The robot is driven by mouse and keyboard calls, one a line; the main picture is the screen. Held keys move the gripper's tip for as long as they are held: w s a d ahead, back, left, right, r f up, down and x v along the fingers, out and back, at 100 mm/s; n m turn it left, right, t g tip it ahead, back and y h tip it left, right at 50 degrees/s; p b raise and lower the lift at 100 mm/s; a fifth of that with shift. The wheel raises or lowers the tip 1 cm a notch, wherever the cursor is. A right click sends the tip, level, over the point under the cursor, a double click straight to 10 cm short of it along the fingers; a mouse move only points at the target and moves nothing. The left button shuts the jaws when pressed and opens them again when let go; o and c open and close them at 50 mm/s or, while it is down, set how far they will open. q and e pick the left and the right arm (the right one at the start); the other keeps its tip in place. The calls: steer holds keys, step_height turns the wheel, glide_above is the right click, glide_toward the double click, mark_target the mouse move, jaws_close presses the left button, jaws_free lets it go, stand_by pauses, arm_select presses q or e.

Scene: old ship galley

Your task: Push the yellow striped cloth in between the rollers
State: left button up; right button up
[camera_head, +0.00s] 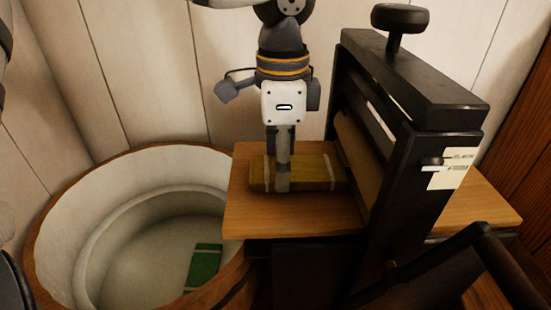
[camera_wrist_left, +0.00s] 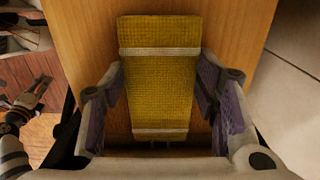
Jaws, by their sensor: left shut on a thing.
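The yellow cloth (camera_head: 315,172) is a flat folded block with pale stripes near its ends. It lies on the wooden board (camera_head: 245,212) to the left of the rollers (camera_head: 358,160), its right end close to the near roller. My left gripper (camera_head: 283,180) comes down from above and is shut on the cloth; the left wrist view shows the cloth (camera_wrist_left: 158,85) between its two fingers. The gap between the rollers is mostly hidden by the dark frame. My right gripper (camera_wrist_left: 28,98) seems to show, small, at the left wrist view's left edge; its fingers are unclear.
The rollers' black frame (camera_head: 415,85) has a knob (camera_head: 400,18) on top and a crank (camera_head: 480,245) in front. A round tub (camera_head: 65,215) on the left holds a green cloth (camera_head: 204,266). A pale panelled wall (camera_head: 140,60) stands close behind.

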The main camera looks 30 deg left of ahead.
arm_select(q)
steer(key=shift+w+d+r, duration=0.1)
steer(key=shift+w+d, duration=0.3)
steer(key=shift+d, duration=0.25)
steer(key=o, duration=1.4)
steer(key=shift+c, duration=0.2)
